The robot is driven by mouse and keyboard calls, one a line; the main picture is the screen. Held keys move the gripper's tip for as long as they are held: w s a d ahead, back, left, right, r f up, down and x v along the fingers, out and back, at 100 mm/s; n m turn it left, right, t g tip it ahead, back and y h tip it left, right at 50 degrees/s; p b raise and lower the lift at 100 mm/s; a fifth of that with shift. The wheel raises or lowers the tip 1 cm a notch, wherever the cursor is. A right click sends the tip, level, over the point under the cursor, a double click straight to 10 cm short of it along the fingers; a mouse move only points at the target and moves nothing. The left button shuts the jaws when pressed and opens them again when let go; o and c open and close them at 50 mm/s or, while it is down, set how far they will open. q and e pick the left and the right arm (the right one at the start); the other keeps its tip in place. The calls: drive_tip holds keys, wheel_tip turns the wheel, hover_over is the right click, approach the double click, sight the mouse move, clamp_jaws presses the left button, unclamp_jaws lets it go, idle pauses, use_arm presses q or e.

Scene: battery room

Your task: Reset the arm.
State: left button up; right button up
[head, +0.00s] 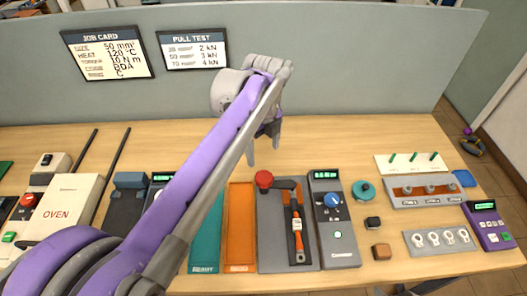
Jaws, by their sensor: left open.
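My left arm reaches in from the lower left, across the bench. My left gripper (264,148) hangs at its far end over the back part of the bench, fingers pointing down. The fingers are apart with nothing visible between them. The gripper seems to be above the wood, clear of the tools. My right gripper is not in view.
The wooden bench (340,142) is mostly bare along its back. In front are an orange tray (240,228), a grey plate with a red-handled tool (297,238), a dial meter (333,225) and an oven (65,205). A grey panel (370,60) stands behind.

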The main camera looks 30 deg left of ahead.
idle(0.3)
use_arm(q)
drive_tip(key=s+d+f+n+t, duration=0.1)
drive_tip(key=s+d+f+n, duration=0.1)
drive_tip(key=s+f+n, duration=0.2)
drive_tip(key=s+d+f+n+t, duration=0.2)
drive_tip(key=s+f+n, duration=0.2)
drive_tip(key=n, duration=0.6)
drive_tip(key=s+d+f+n+t, duration=0.2)
drive_tip(key=s+d+f+n, duration=0.1)
drive_tip(key=s+f+n, duration=0.2)
drive_tip(key=shift+s+n, duration=1.05)
drive_tip(key=shift+n, duration=0.15)
drive_tip(key=shift+a, duration=0.1)
idle(0.5)
